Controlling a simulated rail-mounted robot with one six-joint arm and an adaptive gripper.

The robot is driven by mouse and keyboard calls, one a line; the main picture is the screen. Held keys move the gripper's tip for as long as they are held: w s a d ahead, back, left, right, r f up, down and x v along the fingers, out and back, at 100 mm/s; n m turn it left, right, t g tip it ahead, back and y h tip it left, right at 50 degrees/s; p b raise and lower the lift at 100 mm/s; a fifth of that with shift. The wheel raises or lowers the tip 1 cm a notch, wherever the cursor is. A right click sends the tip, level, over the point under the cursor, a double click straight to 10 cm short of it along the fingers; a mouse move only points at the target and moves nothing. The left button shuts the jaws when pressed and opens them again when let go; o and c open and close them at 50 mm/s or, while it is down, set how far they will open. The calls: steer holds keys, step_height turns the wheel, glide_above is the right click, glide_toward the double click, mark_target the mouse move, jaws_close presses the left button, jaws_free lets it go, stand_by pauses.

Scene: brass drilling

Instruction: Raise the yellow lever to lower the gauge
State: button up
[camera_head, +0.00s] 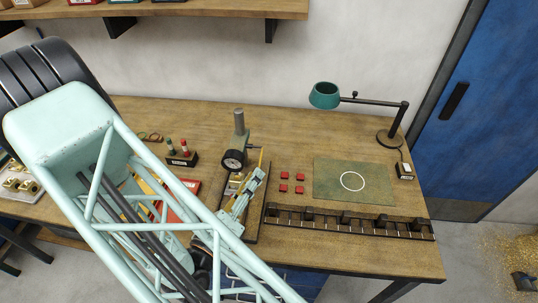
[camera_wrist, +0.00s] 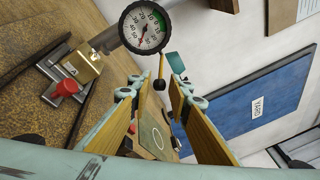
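The round pressure gauge (camera_wrist: 145,28), with a white face, black rim and green band, is at the top of the wrist view. In the head view the gauge (camera_head: 234,160) sits low on a grey post. The yellow lever (camera_wrist: 161,66) is a thin bar with a black ball end, just below the gauge in the wrist view. My gripper (camera_wrist: 158,90) is open, its two padded fingers spread, with the lever's ball showing between the fingertips. I cannot tell whether they touch. In the head view my gripper (camera_head: 248,194) is beside the post, partly covering the fixture.
A brass block (camera_wrist: 82,66) and a red knob (camera_wrist: 66,87) are left of the fingers in the wrist view. Several red blocks (camera_head: 284,175), a green mat (camera_head: 330,180), a black rack (camera_head: 350,224) and a lamp (camera_head: 325,95) are to the right on the bench.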

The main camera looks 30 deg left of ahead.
steer(key=w, duration=1.1)
steer(key=shift+a+p, duration=0.35)
steer(key=shift+p, duration=0.1)
jaws_close()
